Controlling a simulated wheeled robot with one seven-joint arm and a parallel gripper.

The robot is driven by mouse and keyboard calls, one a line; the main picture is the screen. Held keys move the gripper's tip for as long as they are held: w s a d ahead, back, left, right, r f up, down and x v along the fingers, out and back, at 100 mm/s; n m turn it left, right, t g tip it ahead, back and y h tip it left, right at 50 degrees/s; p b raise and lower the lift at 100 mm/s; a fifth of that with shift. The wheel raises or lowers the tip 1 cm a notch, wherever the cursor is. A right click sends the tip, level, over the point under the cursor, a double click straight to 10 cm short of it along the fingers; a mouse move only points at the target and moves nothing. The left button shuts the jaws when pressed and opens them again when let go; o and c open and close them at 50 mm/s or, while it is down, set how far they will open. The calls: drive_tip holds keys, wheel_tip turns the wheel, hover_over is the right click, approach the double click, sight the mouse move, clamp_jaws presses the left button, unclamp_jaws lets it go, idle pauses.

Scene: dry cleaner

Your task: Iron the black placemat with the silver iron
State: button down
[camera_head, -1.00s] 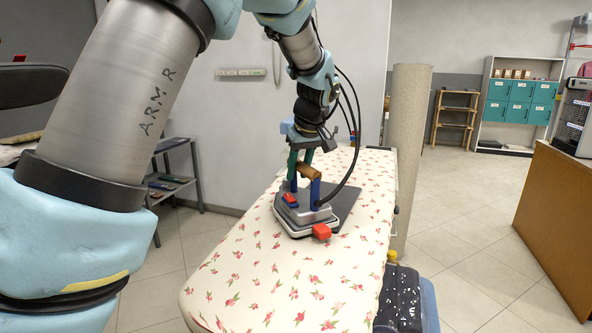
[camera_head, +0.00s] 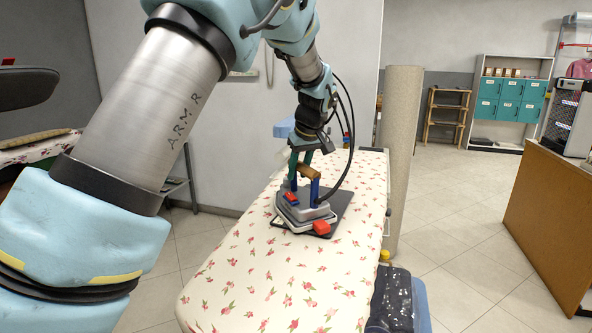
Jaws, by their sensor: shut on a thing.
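The silver iron (camera_head: 305,211) has a brown handle on blue posts and red parts at its side and front. It rests flat on the black placemat (camera_head: 338,203), covering much of it. The placemat lies on the ironing board (camera_head: 260,270), which has a white cover with red flowers. The placemat's right and far parts show beside the iron. My gripper (camera_head: 306,168), with green fingers, is shut on the iron's brown handle from above. The iron's sole is hidden.
A beige column (camera_head: 402,160) stands right of the board. A dark speckled item (camera_head: 391,298) is beside the board's right edge. A brown counter (camera_head: 545,220) stands at the right. Tiled floor is open between. A shelf with teal boxes (camera_head: 510,100) is at the back.

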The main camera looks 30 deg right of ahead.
drive_tip(key=shift+w+d+p, duration=1.4)
drive_tip(key=shift+w+d, duration=0.25)
drive_tip(key=shift+d, duration=0.2)
drive_tip(key=shift+w+d+f, duration=0.1)
drive_tip(key=shift+d, duration=0.05)
wheel_tip(320, 180, up, 6)
drive_tip(key=p, duration=0.4)
drive_tip(key=shift+r, duration=0.2)
drive_tip(key=shift+w+d, duration=0.1)
drive_tip(key=shift+r+p, duration=1.05)
drive_tip(key=shift+r, duration=0.45)
